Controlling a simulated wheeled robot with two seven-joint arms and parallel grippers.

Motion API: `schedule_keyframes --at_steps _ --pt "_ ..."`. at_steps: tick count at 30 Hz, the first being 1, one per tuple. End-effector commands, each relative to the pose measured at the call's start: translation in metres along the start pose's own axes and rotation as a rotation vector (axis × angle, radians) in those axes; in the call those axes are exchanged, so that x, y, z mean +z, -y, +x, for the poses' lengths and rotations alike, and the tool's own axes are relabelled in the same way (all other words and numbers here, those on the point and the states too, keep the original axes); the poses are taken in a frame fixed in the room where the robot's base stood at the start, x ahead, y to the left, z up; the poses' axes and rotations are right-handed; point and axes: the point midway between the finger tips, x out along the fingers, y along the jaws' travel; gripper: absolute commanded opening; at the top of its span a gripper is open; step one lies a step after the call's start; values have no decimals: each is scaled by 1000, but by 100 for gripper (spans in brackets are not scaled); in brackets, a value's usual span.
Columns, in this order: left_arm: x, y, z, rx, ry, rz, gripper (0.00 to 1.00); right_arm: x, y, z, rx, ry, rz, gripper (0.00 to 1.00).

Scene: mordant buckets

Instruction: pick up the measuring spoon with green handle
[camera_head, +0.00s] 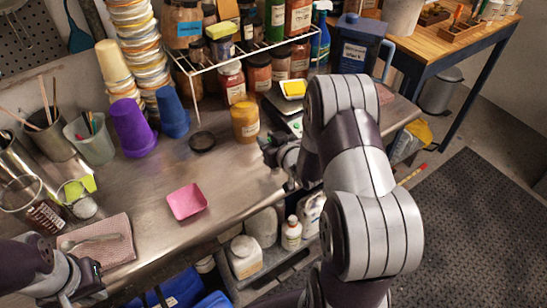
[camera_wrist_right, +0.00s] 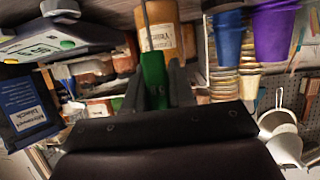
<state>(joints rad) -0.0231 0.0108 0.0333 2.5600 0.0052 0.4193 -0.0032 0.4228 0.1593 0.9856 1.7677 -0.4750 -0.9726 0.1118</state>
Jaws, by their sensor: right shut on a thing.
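The measuring spoon's green handle (camera_wrist_right: 153,72) stands between the fingers of my right gripper (camera_wrist_right: 158,85) in the right wrist view. A thin stem runs from it toward the top edge; the spoon's bowl is not in view. My right gripper is shut on the green handle. In the head view my right gripper (camera_head: 276,148) is over the bench near the scale, and I cannot make out the spoon there. My left gripper (camera_head: 92,280) is at the lower left by the pink cloth; its opening is unclear.
A pink tray (camera_head: 186,202) lies mid-bench. A spoon (camera_head: 90,241) lies on the pink cloth (camera_head: 118,248). The bench around the tray is clear.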

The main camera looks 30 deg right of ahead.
Motion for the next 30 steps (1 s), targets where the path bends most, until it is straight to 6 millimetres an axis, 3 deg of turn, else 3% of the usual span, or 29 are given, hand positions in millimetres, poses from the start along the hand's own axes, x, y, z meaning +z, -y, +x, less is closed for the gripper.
schedule_keyframes --at_steps 5,13,24,30 --pt "0 0 0 0 0 0 13 -3 0 -2 0 1 0 0" --pt "0 0 3 0 0 0 13 -41 -2 -17 1 -4 -1 0" --pt "0 0 1 0 0 0 13 -79 -88 -53 5 -1 1 0" --pt "0 0 -1 0 0 0 13 -91 -111 -63 1 1 1 0"
